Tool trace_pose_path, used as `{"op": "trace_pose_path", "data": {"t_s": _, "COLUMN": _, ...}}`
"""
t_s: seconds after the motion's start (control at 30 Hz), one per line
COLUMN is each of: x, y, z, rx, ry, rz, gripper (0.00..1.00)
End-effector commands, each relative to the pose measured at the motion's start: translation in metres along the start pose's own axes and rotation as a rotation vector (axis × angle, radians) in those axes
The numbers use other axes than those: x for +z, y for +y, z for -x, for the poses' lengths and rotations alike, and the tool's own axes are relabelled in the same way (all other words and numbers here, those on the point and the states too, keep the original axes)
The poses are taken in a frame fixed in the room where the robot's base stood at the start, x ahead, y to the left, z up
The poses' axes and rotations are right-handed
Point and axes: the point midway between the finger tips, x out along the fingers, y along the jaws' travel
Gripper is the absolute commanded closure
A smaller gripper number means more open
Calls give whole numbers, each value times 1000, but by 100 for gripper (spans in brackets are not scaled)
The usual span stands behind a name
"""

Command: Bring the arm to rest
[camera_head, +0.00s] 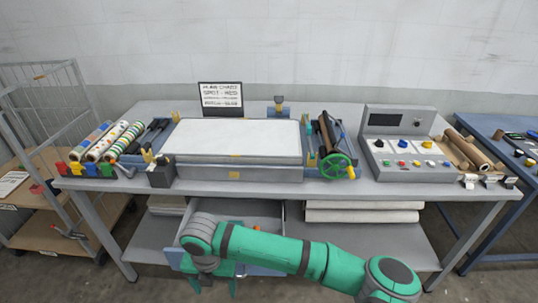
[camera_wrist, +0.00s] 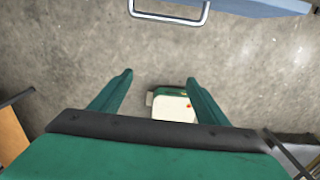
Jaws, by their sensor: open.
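My green arm (camera_head: 275,250) reaches leftward across the front of the grey table, below its top. My gripper (camera_head: 214,280) is low in front of the open drawer (camera_head: 262,214) under the table, and my arm partly hides both. In the wrist view my gripper (camera_wrist: 158,80) has its two green fingers spread apart with nothing held between them. The wrist view looks down on bare concrete floor (camera_wrist: 70,70). The drawer's metal handle (camera_wrist: 168,18) and blue front (camera_wrist: 255,6) show at its top edge, apart from the fingers.
The grey table (camera_head: 400,188) bears the press (camera_head: 235,140), a green handwheel (camera_head: 337,167) and a control box (camera_head: 405,150). Pale rolls (camera_head: 365,212) lie on the lower shelf. A wire cart (camera_head: 45,100) stands left, a blue table (camera_head: 490,125) right.

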Motion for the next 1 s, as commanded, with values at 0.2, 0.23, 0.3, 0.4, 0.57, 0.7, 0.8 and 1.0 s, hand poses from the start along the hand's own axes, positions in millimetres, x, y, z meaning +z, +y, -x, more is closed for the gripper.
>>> {"op": "trace_pose_path", "data": {"t_s": 0.2, "x": -9, "y": 41, "z": 0, "rx": 116, "ry": -1, "rz": -30, "gripper": 31}}
{"op": "trace_pose_path", "data": {"t_s": 0.23, "x": -10, "y": 47, "z": 1, "rx": 134, "ry": -2, "rz": -34, "gripper": 31}}
{"op": "trace_pose_path", "data": {"t_s": 0.3, "x": -14, "y": 64, "z": 2, "rx": 179, "ry": 1, "rz": -45, "gripper": 31}}
{"op": "trace_pose_path", "data": {"t_s": 0.4, "x": -19, "y": 87, "z": 6, "rx": 252, "ry": 3, "rz": -70, "gripper": 31}}
{"op": "trace_pose_path", "data": {"t_s": 0.57, "x": -28, "y": 132, "z": 17, "rx": 406, "ry": 18, "rz": -134, "gripper": 31}}
{"op": "trace_pose_path", "data": {"t_s": 0.7, "x": -35, "y": 178, "z": 38, "rx": 602, "ry": 48, "rz": -240, "gripper": 31}}
{"op": "trace_pose_path", "data": {"t_s": 0.8, "x": -39, "y": 209, "z": 58, "rx": 752, "ry": 83, "rz": -331, "gripper": 31}}
{"op": "trace_pose_path", "data": {"t_s": 1.0, "x": -43, "y": 255, "z": 101, "rx": 1028, "ry": 175, "rz": -524, "gripper": 31}}
